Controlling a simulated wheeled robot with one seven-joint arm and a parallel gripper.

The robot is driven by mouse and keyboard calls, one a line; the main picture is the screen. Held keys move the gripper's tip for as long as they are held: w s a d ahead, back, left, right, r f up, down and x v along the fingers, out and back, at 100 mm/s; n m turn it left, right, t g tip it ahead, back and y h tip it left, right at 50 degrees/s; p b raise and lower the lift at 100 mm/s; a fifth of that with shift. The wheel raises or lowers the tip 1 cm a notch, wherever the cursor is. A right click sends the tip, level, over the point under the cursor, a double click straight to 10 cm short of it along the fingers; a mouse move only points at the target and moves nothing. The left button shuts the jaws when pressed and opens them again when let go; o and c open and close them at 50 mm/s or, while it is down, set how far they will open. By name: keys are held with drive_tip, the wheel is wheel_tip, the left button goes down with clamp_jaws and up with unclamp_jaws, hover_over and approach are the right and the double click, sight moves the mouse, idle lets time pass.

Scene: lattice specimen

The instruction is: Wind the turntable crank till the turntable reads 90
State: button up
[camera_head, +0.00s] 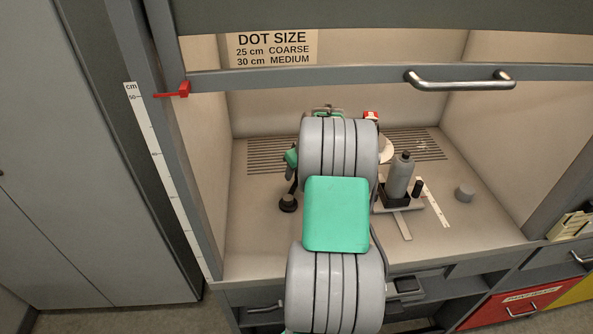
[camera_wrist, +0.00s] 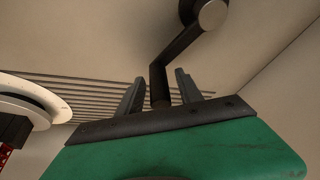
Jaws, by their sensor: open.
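The crank (camera_wrist: 178,45) is dark, with a grey-topped round hub at the upper right of the wrist view and a bent arm running down between my fingers. Its dark round base also shows in the head view (camera_head: 288,204), left of my arm. My gripper (camera_wrist: 158,80) is open, with one finger on each side of the crank's lower end. I cannot tell whether either finger touches it. The turntable (camera_wrist: 36,97) is a white disc at the left of the wrist view; part of it shows behind my arm in the head view (camera_head: 387,149). Its reading is not legible.
A grey bottle (camera_head: 400,176) stands in a dark holder right of my arm. The front left bench floor is clear.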

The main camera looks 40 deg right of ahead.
drive_tip(key=shift+c, duration=0.4)
clamp_jaws()
idle(0.9)
